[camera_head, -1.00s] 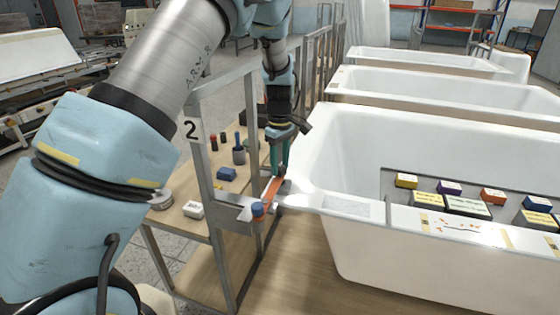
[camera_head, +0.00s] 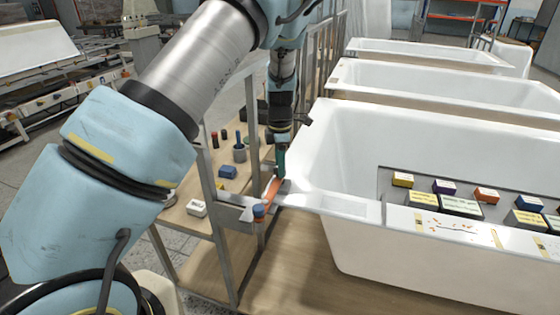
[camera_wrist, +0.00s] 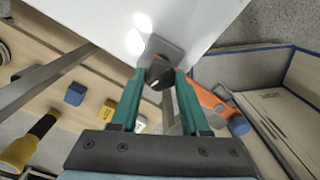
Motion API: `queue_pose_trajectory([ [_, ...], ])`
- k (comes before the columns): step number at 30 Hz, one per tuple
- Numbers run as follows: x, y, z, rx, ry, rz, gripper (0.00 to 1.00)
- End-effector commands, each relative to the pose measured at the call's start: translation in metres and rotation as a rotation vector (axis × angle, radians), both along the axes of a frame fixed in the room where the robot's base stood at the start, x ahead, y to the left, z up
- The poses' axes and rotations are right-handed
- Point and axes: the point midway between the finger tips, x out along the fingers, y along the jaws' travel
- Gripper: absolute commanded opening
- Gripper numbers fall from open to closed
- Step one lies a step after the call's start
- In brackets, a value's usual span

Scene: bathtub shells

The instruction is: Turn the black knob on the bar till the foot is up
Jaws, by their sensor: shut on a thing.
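The black knob (camera_wrist: 158,75) shows in the wrist view between the tips of my gripper's two green fingers (camera_wrist: 158,84). My gripper is shut on it from both sides. A white mark shows on the knob's face. The orange bar (camera_wrist: 208,101) runs from beside the knob to a blue round end piece (camera_wrist: 239,125). In the head view my gripper (camera_head: 280,165) points down at the far end of the orange bar (camera_head: 270,195), beside the near bathtub's rim. The knob is hidden there by the fingers. I cannot make out the foot for certain.
White bathtub shells (camera_head: 345,205) stand to the right, the near one carrying several coloured blocks on a grey board. A metal frame post (camera_head: 209,190) and a wooden shelf (camera_head: 185,222) with small items stand left of my gripper. A grey bracket (camera_head: 234,215) adjoins the bar.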

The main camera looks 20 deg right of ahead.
Motion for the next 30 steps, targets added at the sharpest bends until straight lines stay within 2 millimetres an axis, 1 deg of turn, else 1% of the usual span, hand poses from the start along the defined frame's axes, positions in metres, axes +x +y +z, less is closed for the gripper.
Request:
queue_pose_trajectory([
  [1, 0.0001, -0.0005, 0.0027, 0.0, -0.001, 0.034, 0.0],
  [6, 0.0, -0.0005, 0.0019, 0.0, 0.0, 0.145, 0.0],
  [12, 0.0005, -0.0003, 0.0016, -0.001, -0.001, 0.232, 0.0],
  [19, 0.0004, -0.0007, 0.0008, -0.001, -0.001, 0.276, 0.0],
  [30, 0.0004, -0.0007, 0.0005, -0.002, -0.001, 0.282, 0.0],
])
